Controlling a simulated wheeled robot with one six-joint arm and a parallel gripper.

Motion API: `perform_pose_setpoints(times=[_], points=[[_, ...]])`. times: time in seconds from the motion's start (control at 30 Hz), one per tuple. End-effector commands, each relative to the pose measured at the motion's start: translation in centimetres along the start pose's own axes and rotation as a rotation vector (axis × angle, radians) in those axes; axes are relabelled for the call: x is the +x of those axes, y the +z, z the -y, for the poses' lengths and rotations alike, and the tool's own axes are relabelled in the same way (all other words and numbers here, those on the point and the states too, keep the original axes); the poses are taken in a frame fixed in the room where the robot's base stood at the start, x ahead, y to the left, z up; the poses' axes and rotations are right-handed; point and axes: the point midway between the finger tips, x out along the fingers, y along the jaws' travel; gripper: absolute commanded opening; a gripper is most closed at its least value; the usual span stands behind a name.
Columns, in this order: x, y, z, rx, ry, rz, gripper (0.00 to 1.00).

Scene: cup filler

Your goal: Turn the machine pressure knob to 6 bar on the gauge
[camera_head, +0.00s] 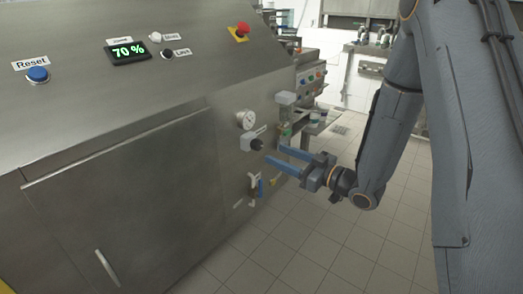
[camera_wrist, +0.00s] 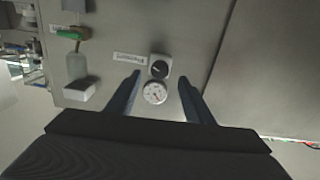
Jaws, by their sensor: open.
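The black pressure knob (camera_head: 256,144) sits on a light square mount on the machine's steel side, just below the round white gauge (camera_head: 246,120). In the wrist view the knob (camera_wrist: 159,69) shows a faint light mark, and the gauge (camera_wrist: 155,92) appears directly under it. The gauge's needle is too small to read. My gripper (camera_head: 274,155) has blue fingers pointing at the panel, a little right of and below the knob in the head view. It is open and empty. In the wrist view the knob lies between the lines of the two fingertips, with no visible contact.
A blue-handled valve (camera_head: 259,187) sits below the knob. A white-capped fitting (camera_head: 286,98) sticks out to the right of the gauge. A red emergency button (camera_head: 242,28), blue reset button (camera_head: 38,74) and display (camera_head: 128,50) reading 70 % are on top. Tiled floor (camera_head: 300,245) is clear.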

Motion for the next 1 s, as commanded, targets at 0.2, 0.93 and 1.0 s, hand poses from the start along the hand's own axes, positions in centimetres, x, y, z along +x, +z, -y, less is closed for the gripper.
perform_pose_setpoints(times=[0.2,0.93,1.0], points=[[2.7,-0.1,0.3,0.000,-0.008,-0.007,0.48],[7.6,-0.1,0.1,0.001,-0.002,-0.005,0.44],[7.6,-0.1,0.1,0.000,-0.002,-0.005,0.32]])
